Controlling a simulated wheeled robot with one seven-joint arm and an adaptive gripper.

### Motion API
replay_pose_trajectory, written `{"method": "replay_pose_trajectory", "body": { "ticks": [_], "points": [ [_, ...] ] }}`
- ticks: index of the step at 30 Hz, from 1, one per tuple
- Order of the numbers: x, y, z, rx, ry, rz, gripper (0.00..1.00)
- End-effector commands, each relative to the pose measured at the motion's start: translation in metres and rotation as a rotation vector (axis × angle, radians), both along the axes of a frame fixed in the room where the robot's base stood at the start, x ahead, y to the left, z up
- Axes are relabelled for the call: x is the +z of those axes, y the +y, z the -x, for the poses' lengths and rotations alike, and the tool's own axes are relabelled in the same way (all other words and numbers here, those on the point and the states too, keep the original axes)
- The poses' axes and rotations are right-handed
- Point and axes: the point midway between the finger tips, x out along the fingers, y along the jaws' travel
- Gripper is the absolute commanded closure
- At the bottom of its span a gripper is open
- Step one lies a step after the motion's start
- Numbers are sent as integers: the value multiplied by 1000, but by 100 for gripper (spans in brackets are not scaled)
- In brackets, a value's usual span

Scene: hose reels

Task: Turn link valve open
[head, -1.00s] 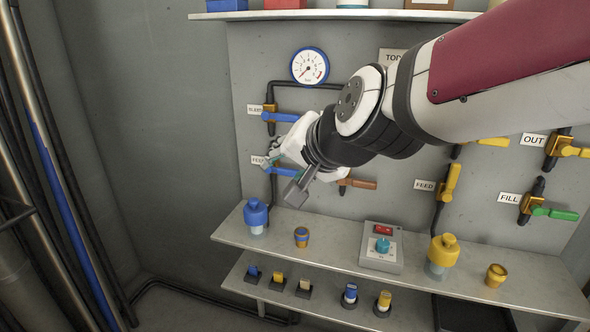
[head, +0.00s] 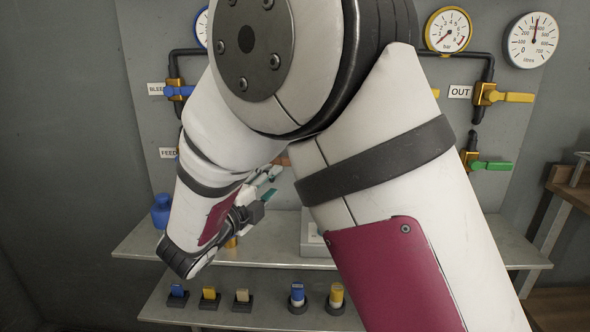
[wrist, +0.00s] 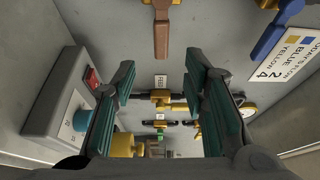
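The valve with the brown handle (wrist: 161,38), which I take for the link valve, shows at the top of the wrist view. Its handle points down the picture; a small brown part (head: 282,161) shows in the head view, the rest hidden by my arm. Its label is not readable. My gripper (wrist: 160,66) is open and empty, green pads apart on both sides. The handle lies beyond the fingertips, roughly centred between them, with no contact visible. In the head view my gripper (head: 266,184) is over the upper shelf, just below and left of the brown handle.
A control box (wrist: 48,118) with a red switch and teal knob stands left of my fingers in the wrist view. A blue handle (wrist: 275,32) is at upper right. The upper shelf (head: 150,240) holds a blue bottle (head: 161,212). A green handle (head: 493,166) is farther right.

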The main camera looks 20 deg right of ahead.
Motion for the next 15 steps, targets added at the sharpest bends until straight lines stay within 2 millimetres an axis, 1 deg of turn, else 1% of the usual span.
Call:
{"method": "replay_pose_trajectory", "body": {
  "ticks": [5, 15],
  "points": [
    [1, -16, -15, -6, -4, 0, 60],
    [0, -59, -66, -4, -2, 1, 60]
  ]
}}
